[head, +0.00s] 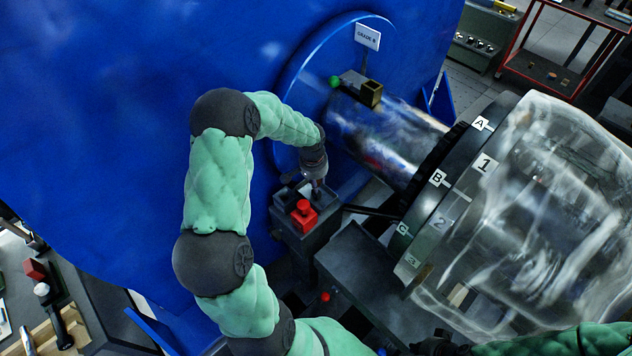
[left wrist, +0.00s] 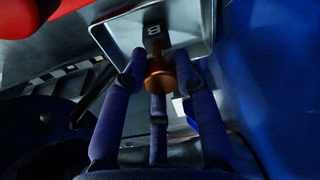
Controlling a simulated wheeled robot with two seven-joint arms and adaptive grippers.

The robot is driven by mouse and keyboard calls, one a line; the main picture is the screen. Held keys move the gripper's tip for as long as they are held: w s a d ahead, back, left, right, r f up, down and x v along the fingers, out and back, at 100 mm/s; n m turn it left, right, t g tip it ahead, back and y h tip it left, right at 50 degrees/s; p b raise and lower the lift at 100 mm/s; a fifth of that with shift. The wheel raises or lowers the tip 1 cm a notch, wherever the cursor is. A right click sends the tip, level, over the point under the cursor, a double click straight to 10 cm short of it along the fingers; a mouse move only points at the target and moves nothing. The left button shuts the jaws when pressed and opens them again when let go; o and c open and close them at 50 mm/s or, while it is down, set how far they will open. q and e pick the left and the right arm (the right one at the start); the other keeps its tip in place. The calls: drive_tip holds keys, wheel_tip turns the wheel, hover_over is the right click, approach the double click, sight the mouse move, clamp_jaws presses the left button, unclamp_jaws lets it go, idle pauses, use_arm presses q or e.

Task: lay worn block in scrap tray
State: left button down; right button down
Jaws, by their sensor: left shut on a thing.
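My left gripper (head: 316,186) points down over a small grey open tray (head: 281,197) beside the blue drum. In the left wrist view its fingers (left wrist: 160,84) close around a worn block with a round copper-coloured end (left wrist: 160,75) and a dark part labelled with a character like B. The pale metal rim of the tray (left wrist: 104,40) frames the block there; I cannot tell whether the block touches the tray floor. In the head view the block is mostly hidden by the gripper. My right gripper (head: 436,346) shows only partly at the bottom edge; its fingers are unclear.
A red button (head: 304,210) stands right in front of the tray. A large shaft (head: 380,140) and a lettered, numbered ring (head: 430,195) lie to the right. A "GRADE B" sign (head: 368,37) stands behind. A bench with tools (head: 50,310) is at lower left.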

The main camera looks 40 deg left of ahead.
drive_tip(key=shift+f, duration=0.1)
use_arm(q)
drive_tip(key=shift+f, duration=0.2)
use_arm(e)
drive_tip(key=shift+f, duration=0.1)
use_arm(q)
drive_tip(key=c, duration=0.9)
unclamp_jaws()
drive_tip(key=shift+c, duration=0.2)
drive_tip(key=shift+r, duration=0.1)
